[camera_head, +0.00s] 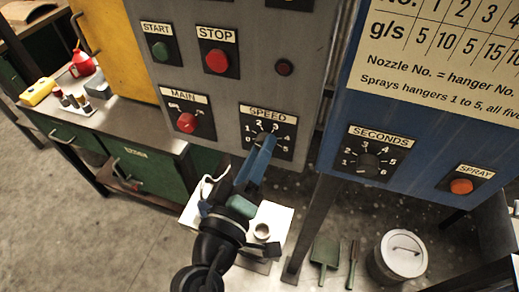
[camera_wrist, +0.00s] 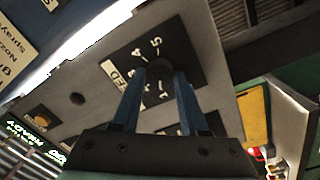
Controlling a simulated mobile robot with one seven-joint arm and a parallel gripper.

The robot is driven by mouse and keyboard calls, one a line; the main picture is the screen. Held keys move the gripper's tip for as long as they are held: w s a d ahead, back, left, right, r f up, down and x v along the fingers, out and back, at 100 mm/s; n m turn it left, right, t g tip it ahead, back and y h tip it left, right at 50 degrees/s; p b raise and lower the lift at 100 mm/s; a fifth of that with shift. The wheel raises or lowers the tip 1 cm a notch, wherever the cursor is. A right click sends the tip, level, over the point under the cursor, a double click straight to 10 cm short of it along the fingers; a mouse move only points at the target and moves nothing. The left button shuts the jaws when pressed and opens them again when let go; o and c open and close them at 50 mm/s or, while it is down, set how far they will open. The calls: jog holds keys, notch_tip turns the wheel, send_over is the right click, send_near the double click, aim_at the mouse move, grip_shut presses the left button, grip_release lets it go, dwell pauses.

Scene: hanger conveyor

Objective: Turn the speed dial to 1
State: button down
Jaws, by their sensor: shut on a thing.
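The speed dial (camera_head: 262,136) is a dark round knob on a black plate (camera_head: 288,128) marked SPEED, with numbers from 0 to 5 around it. The plate sits on the grey panel. My gripper (camera_head: 267,142), with blue fingers, reaches up from below and is shut on the knob. In the wrist view, the knob (camera_wrist: 160,69) sits between the two blue fingertips (camera_wrist: 160,84). The fingers cover part of the plate, and I cannot tell which number the knob points to.
The grey panel also carries a green START button (camera_head: 160,50), a red STOP button (camera_head: 217,61) and a red MAIN switch (camera_head: 186,122). To the right, a blue panel holds a SECONDS dial (camera_head: 367,162) and an orange SPRAY button (camera_head: 461,186).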

dwell(0.4)
jog(key=shift+c, duration=2.2)
grip_release()
jog(key=shift+s, duration=0.1)
jog(key=b+v, duration=0.4)
jog(key=v, duration=0.8)
jog(key=shift+s+a, duration=0.15)
jog(key=shift+s, duration=0.2)
